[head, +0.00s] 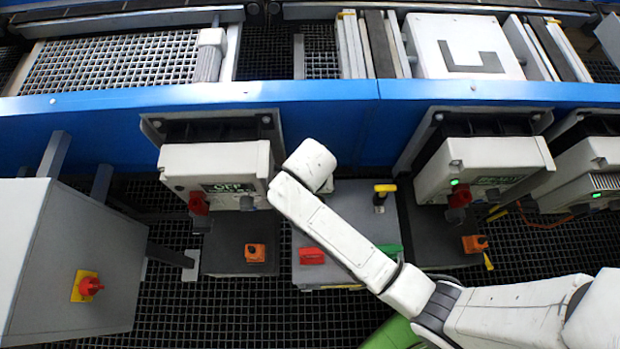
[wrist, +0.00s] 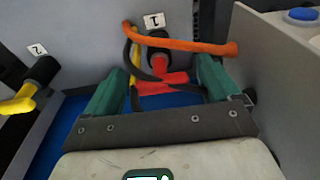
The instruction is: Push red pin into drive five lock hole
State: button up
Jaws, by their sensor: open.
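In the wrist view my gripper (wrist: 160,70) is open, its two teal fingers apart. A red handle-like piece (wrist: 162,84) lies between them, in front of a black round fitting (wrist: 158,61) under a label "1". I cannot tell whether the fingers touch it or whether it is the pin. In the head view my gripper is not visible. A red piece (head: 312,256) lies on the grey box (head: 345,225) beside my arm. The left drive (head: 215,167) shows "OFF" and has a red knob (head: 198,203) below. No drive number is readable.
An orange cable (wrist: 185,45) crosses above the red piece. A yellow handle (wrist: 17,101) sits left, near label "2". A grey wall (wrist: 285,85) stands close right. More drives (head: 497,168) hang right under the blue conveyor rail (head: 310,97); a grey cabinet (head: 75,250) stands left.

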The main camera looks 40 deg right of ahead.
jog(key=shift+w+d+f, duration=0.1)
jog(key=shift+f, duration=0.9)
jog(key=shift+c, duration=0.4)
jog(key=c, duration=1)
jog(key=shift+r, duration=0.25)
jog(key=shift+r+p, duration=0.35)
jog(key=shift+p, duration=0.15)
jog(key=shift+r+p, duration=0.8)
jog(key=shift+r, duration=0.1)
jog(key=shift+r, duration=1.05)
jog(key=shift+r, duration=0.3)
